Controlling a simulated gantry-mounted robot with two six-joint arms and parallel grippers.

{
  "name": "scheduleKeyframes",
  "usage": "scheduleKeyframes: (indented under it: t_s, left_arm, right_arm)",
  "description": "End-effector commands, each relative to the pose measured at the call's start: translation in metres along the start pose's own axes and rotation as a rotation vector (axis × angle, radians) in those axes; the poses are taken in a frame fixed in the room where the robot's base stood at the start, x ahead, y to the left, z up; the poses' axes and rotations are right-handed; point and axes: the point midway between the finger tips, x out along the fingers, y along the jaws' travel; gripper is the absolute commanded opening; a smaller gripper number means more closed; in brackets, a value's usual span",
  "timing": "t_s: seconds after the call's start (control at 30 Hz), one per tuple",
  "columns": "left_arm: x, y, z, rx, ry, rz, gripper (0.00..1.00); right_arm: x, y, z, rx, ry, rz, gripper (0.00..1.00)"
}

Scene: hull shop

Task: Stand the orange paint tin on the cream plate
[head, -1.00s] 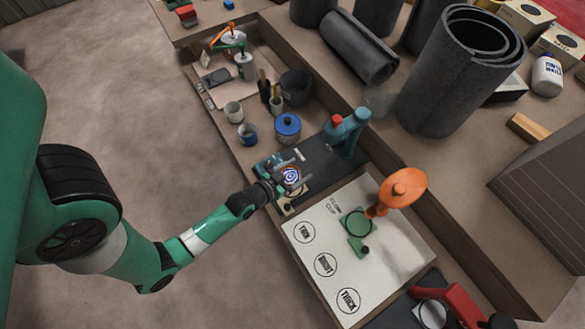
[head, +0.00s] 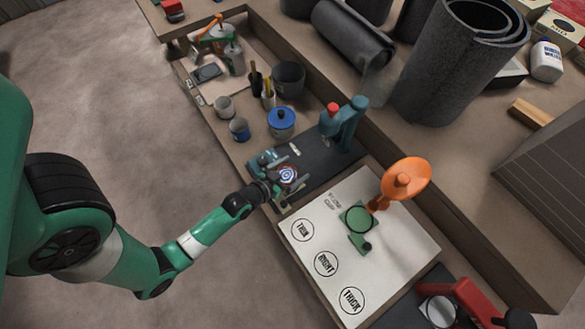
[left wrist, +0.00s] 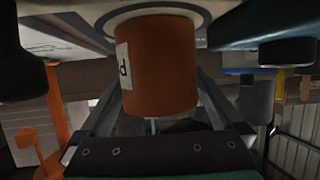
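The orange paint tin (left wrist: 160,65) is in the middle of the left wrist view, which shows the bench upside down. A pale label is on its side. Its base meets the round cream plate (left wrist: 100,12) and it looks upright on it. In the head view the tin's top (head: 287,174) shows a blue and white swirl. The plate is mostly hidden there by the tin and gripper. My left gripper (head: 289,178) reaches around the tin. Its dark fingertips stand apart from the tin on both sides, so it looks open. My right gripper is not in view.
A white board (head: 330,285) with printed circles and an orange-topped stand (head: 405,182) lie to the right. A blue-lidded pot (head: 281,122) and several small cups stand to the left.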

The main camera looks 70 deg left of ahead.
Motion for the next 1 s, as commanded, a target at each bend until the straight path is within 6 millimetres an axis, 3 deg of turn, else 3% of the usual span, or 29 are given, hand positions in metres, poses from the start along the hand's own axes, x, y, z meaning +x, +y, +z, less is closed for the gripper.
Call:
scheduleKeyframes:
  t_s: [0.17, 0.47, 0.63, 0.8, 1.0]
  left_arm:
    - [-0.008, 0.0, -0.005, -0.001, -0.002, 0.0, 1.0]
    - [-0.077, 0.0, -0.004, -0.001, -0.004, -0.001, 1.0]
    - [-0.108, -0.001, 0.0, -0.002, -0.002, -0.002, 1.0]
    - [-0.121, 0.0, -0.002, 0.0, 0.0, 0.0, 1.0]
    - [-0.122, 0.0, -0.003, 0.001, 0.001, 0.0, 1.0]
  right_arm:
    - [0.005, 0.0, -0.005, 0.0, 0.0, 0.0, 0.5]
    - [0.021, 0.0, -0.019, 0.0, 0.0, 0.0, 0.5]
    - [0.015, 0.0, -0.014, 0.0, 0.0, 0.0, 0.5]
    - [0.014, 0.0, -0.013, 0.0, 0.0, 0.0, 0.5]
    - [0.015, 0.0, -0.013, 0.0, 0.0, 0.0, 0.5]
